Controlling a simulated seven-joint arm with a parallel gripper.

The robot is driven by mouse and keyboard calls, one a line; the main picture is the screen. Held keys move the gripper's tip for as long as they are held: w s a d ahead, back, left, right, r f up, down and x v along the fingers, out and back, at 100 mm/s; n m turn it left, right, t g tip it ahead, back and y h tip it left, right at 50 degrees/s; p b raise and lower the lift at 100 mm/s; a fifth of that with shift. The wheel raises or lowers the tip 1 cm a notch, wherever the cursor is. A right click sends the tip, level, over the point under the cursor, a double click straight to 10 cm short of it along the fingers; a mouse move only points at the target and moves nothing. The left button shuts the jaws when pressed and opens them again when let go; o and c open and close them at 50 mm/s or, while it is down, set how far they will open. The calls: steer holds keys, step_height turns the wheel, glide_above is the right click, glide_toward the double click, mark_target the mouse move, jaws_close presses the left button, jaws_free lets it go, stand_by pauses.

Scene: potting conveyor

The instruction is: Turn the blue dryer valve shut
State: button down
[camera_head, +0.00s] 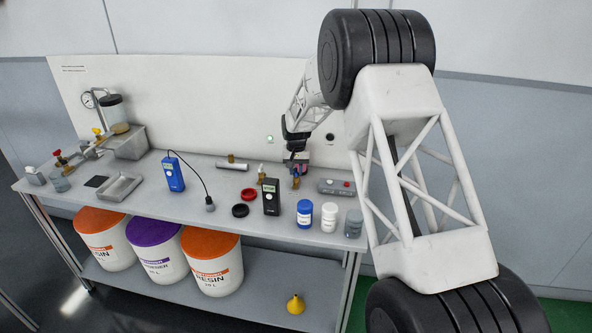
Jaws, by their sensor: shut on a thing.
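The blue dryer valve (296,171) is at the back of the bench, right of centre, with a brass body below its small blue handle. My gripper (293,158) reaches down to it from above and behind, its fingertips at the handle. The gripper appears shut on the handle. The fingers and their shadow hide most of the handle, so its exact angle cannot be told.
A black meter (271,197), a blue-capped jar (305,213) and a white jar (329,217) stand in front. A blue meter (173,174) is further left. Resin buckets (212,264) stand below.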

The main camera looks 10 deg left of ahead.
steer(key=n, duration=0.8)
steer(key=shift+r, duration=0.1)
steer(key=n, duration=0.4)
steer(key=shift+n, duration=1.8)
steer(key=c, duration=1.2)
jaws_free()
